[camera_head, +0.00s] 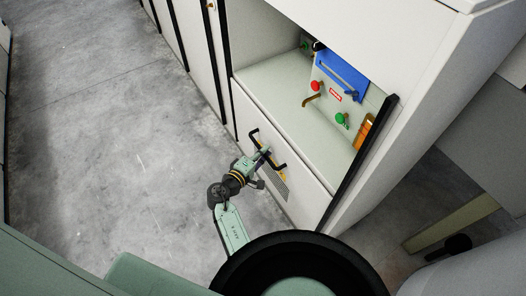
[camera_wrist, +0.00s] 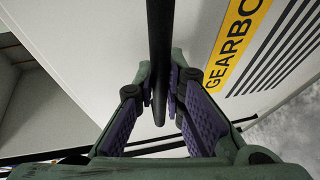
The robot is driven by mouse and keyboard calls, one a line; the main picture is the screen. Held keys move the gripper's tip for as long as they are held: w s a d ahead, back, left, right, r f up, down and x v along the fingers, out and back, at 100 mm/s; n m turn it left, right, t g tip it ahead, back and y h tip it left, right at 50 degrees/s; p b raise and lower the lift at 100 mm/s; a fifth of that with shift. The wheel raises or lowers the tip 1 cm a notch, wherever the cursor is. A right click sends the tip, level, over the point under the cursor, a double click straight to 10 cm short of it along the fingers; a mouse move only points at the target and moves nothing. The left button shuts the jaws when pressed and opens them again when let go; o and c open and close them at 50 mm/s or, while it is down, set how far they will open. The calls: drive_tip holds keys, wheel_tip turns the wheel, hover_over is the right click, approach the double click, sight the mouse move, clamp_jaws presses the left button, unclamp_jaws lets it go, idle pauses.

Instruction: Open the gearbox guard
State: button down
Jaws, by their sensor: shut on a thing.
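The gearbox guard (camera_head: 240,112) is a pale panel low on the machine front, below a recessed shelf. In the wrist view its white face (camera_wrist: 85,40) carries a yellow label reading "GEARBO" (camera_wrist: 238,35), cut off by the frame edge, beside black stripes. A black bar handle (camera_head: 276,161) is fixed on the guard; it also shows in the wrist view (camera_wrist: 160,30) as a dark upright bar. My gripper (camera_head: 264,153) is at the handle, its purple-padded fingers (camera_wrist: 160,88) shut on the bar. The guard looks in line with the machine front; I cannot tell whether it is slightly ajar.
Above the guard, the shelf recess (camera_head: 274,80) holds a blue panel (camera_head: 342,76), a red button (camera_head: 317,86), a green button (camera_head: 341,118) and an orange part (camera_head: 364,132). A black post (camera_head: 362,147) edges the right side. Open concrete floor (camera_head: 110,130) lies left.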

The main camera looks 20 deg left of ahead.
drive_tip(key=c, duration=1.6)
unclamp_jaws()
drive_tip(key=shift+c, duration=0.2)
drive_tip(key=v, duration=1.2)
